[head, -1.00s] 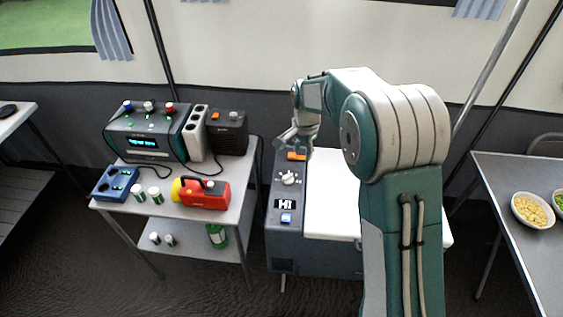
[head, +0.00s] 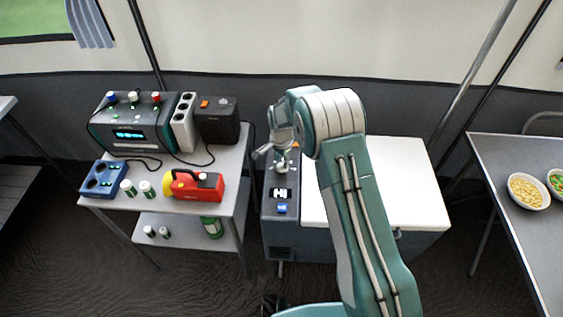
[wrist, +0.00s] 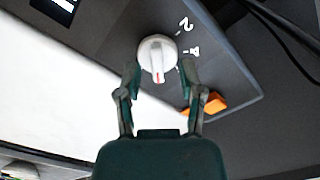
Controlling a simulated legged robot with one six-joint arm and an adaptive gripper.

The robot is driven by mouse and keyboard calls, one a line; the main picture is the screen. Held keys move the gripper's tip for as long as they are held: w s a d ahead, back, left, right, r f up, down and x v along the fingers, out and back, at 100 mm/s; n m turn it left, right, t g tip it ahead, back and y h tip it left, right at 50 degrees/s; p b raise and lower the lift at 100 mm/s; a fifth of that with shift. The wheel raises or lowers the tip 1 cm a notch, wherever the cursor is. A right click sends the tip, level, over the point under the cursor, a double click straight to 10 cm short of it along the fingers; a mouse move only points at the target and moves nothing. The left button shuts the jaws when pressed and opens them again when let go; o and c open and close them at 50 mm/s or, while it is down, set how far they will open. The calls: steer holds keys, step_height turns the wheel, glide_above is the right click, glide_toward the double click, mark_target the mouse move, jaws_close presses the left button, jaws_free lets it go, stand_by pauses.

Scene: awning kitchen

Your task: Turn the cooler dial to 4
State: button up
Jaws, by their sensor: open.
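The cooler (head: 345,243) has a white lid and a dark grey control panel on its left side. Its white dial (wrist: 157,54) sits on the panel in the wrist view, with a red mark on the side facing my gripper. In the head view the dial (head: 281,168) is partly hidden below my gripper (head: 272,154). My gripper (wrist: 160,68) is open, with one fingertip on each side of the dial's near part. I cannot tell whether the fingertips touch it.
An orange switch (wrist: 214,103) is close to the right finger. A display (head: 281,193) and a blue button (head: 281,209) are on the panel. A cart (head: 228,199) at the left bears a radio (head: 130,134) and a red flashlight (head: 205,187). A table with bowls stands right.

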steer(key=shift+d+f, duration=0.15)
steer(key=shift+f, duration=0.5)
jaws_close()
